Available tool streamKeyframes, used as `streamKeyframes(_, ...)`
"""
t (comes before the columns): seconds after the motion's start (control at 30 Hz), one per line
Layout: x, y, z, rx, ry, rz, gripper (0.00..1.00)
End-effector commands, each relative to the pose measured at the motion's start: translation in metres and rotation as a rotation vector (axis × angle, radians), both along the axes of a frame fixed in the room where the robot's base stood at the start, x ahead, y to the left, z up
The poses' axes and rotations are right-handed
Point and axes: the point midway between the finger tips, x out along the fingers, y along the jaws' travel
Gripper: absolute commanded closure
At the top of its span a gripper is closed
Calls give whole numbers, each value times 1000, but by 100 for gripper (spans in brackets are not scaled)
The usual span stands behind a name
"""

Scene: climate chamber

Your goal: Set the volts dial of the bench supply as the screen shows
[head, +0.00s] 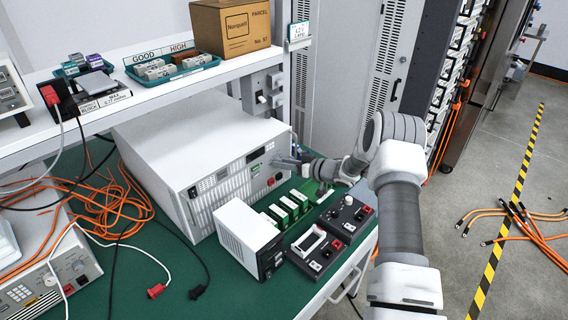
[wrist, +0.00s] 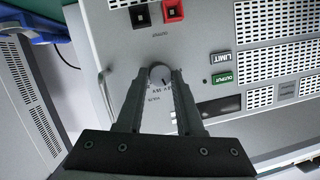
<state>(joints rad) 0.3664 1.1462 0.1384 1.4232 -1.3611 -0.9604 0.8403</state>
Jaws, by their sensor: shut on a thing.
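The bench supply (head: 195,140) is a large white box on the green bench, its vented front facing right and forward. In the wrist view its panel (wrist: 200,45) fills the upper right. My gripper (head: 292,161) reaches its right end. A dark display strip (head: 259,152) shows no readable value. In the wrist view, green OUTPUT (wrist: 222,78) and white LIMIT (wrist: 220,58) buttons sit beside the dial.
A small white box (head: 249,232), green boards (head: 290,208) and two dark modules (head: 317,249) stand in front of the supply. Orange cables (head: 105,200) lie to its left. A shelf (head: 150,88) with trays and a parcel (head: 231,27) hangs above.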

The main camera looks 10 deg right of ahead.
Motion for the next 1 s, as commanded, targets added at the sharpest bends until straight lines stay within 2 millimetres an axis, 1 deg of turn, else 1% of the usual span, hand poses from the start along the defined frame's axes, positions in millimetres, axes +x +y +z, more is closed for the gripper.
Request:
streamKeyframes(0.17,0,0,-1,-1,1,0,100)
streamKeyframes(0.2,0,0,-1,-1,1,0,57)
streamKeyframes(0.33,0,0,0,-1,1,0,34)
streamKeyframes(0.6,0,0,0,-1,-1,0,34)
streamKeyframes(0.73,-5,-6,2,-1,0,-2,34)
streamKeyframes(0.87,-19,-20,9,-1,0,-3,34)
streamKeyframes(1.0,-42,-42,18,-1,1,-4,34)
